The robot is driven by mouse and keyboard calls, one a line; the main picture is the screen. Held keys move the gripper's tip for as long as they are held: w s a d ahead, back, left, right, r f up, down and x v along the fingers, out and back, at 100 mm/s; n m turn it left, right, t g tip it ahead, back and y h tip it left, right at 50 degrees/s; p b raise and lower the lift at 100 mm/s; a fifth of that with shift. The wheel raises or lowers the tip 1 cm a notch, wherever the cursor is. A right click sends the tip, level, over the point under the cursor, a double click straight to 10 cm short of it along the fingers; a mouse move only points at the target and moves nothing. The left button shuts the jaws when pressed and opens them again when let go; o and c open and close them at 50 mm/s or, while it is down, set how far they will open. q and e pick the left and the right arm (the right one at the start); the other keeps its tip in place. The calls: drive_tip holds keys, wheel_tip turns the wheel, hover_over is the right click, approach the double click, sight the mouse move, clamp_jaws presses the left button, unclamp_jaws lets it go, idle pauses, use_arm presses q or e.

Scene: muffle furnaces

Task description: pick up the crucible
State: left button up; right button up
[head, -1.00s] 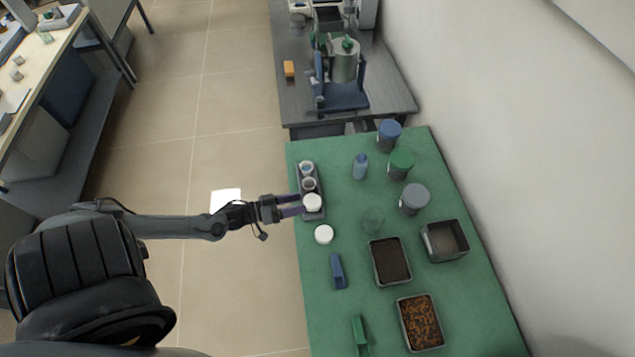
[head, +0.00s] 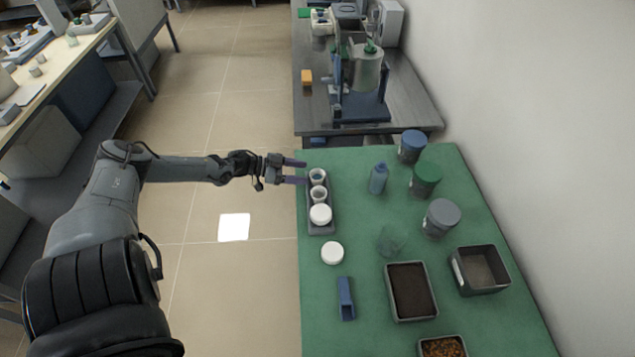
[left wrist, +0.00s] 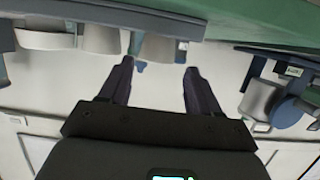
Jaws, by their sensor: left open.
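A grey rack (head: 330,229) on the left edge of the green table holds several white crucibles in a row. The far crucible (head: 317,175) and the middle crucible (head: 319,194) are open at the top. The near one (head: 320,214) has a white lid on. My left gripper (head: 304,172) is open and empty, its fingertips just left of the far end of the rack, apart from the crucibles. In the left wrist view, the open fingers (left wrist: 158,75) point toward a pale crucible (left wrist: 157,47) between them. My right gripper is not in view.
A loose white lid (head: 332,252) and a blue holder (head: 346,298) lie nearer on the green table (head: 365,235). A blue bottle (head: 378,178), lidded jars, a glass beaker (head: 391,239) and a soil tray (head: 410,290) stand to the right. A grey bench is behind.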

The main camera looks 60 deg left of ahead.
sight(323, 176)
use_arm(q)
drive_tip(key=shift+b+x, duration=0.5)
drive_tip(key=shift+x, duration=0.85)
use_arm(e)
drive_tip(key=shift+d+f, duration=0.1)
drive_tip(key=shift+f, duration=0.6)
use_arm(q)
drive_tip(key=shift+b+x, duration=0.6)
drive_tip(key=shift+x, duration=1.3)
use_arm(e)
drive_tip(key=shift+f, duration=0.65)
use_arm(q)
drive_tip(key=shift+s+d, duration=0.1)
drive_tip(key=shift+d, duration=0.1)
drive_tip(key=shift+r, duration=0.1)
drive_tip(key=c, duration=0.8)
